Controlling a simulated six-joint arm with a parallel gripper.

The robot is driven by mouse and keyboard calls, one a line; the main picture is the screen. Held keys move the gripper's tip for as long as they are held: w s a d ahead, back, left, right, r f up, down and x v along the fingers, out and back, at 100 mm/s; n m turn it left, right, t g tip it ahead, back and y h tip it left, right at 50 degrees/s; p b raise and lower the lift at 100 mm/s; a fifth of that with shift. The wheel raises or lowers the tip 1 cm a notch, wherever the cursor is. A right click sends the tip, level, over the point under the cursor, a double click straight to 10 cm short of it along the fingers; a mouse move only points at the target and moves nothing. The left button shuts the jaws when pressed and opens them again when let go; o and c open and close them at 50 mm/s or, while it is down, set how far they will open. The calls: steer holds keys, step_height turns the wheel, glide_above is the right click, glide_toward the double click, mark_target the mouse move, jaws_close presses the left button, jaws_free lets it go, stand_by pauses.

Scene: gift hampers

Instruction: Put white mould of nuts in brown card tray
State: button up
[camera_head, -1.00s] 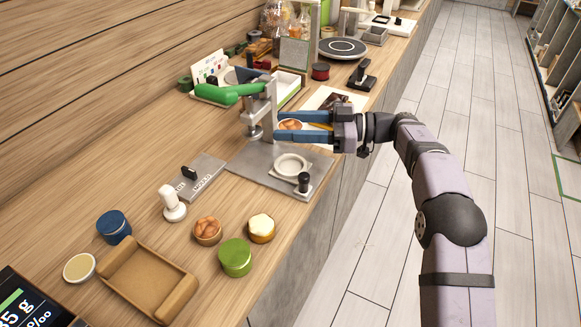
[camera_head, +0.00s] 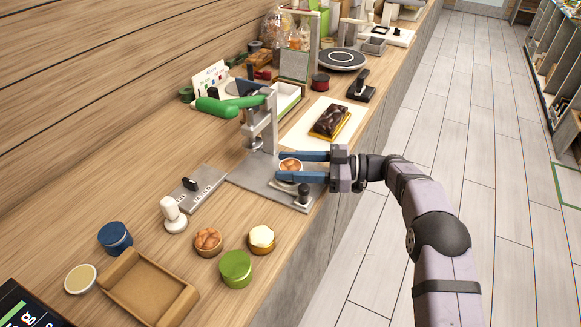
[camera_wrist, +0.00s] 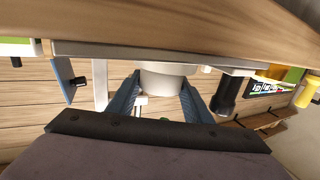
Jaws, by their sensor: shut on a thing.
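My gripper (camera_head: 304,167) is shut on the white mould of nuts (camera_head: 290,165), with the blue fingers either side of it. Brown nuts show at its top; its side is mostly hidden in the head view. In the wrist view, a pale round body (camera_wrist: 163,82) shows between the fingers. The mould is low over the grey press base (camera_head: 250,177), where the round white seat is now covered; I cannot tell whether it rests there. The brown card tray (camera_head: 128,296) lies at the front left and looks empty.
The press's green handle (camera_head: 225,105) and column stand just behind the gripper. A tub of nuts (camera_head: 208,241), a gold tub (camera_head: 261,239), a green tub (camera_head: 236,268) and a white-knobbed stamp (camera_head: 173,213) stand between press and tray. A blue tub (camera_head: 115,237) is behind the tray.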

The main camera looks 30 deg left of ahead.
steer(key=shift+f, duration=0.55)
steer(key=shift+f, duration=0.25)
steer(key=o, duration=1.2)
steer(key=shift+c, duration=0.2)
